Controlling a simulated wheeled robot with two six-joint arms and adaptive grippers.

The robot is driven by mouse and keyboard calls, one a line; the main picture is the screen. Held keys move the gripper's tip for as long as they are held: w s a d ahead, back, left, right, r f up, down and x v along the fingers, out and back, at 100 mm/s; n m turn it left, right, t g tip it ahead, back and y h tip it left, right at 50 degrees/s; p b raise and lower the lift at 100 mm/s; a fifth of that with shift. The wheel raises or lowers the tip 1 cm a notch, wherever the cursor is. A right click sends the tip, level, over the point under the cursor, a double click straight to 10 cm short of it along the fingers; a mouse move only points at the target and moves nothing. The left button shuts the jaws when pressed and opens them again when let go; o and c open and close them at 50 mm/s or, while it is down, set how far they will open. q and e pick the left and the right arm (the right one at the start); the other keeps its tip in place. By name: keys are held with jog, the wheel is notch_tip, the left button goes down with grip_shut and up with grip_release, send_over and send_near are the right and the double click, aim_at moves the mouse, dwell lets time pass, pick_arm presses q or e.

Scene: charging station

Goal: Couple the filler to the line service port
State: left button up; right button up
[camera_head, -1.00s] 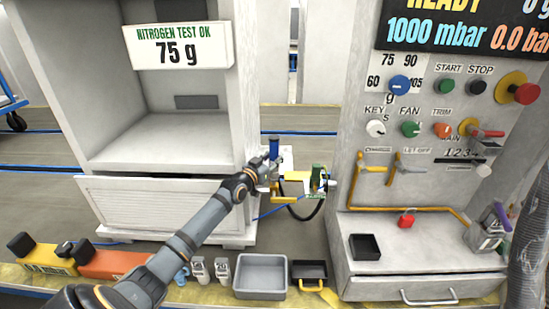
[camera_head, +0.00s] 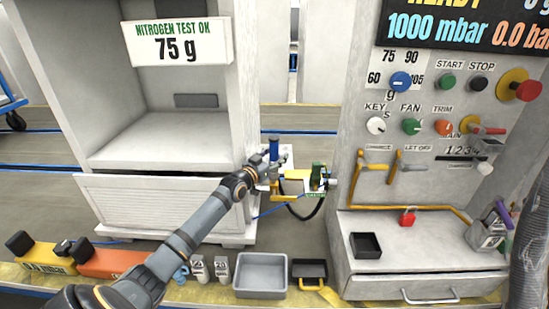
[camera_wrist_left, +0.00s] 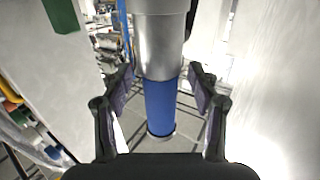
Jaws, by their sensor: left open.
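A blue-sleeved cylinder with a silver metal body, which looks like the filler (camera_head: 274,148), stands upright beside the cabinet; it also shows in the left wrist view (camera_wrist_left: 160,105). My left gripper (camera_head: 268,172) is at it. In the left wrist view the two fingers of this gripper (camera_wrist_left: 160,88) are spread on either side of the blue sleeve, with gaps visible. A yellow fitting with a green part (camera_head: 318,178) sits just right of it, with a black hose looping below. I cannot tell which part is the line service port. My right gripper is out of view.
The white cabinet (camera_head: 160,215) stands close on the left and the control console (camera_head: 345,225) on the right. Along the front edge lie a grey tray (camera_head: 261,292), a black tray and several small items. A red padlock (camera_head: 407,216) is on the console shelf.

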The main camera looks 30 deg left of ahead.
aim_at(275, 140)
pick_arm(q)
notch_tip(275, 140, up, 9)
jog(key=shift+r, duration=0.15)
dwell(0.8)
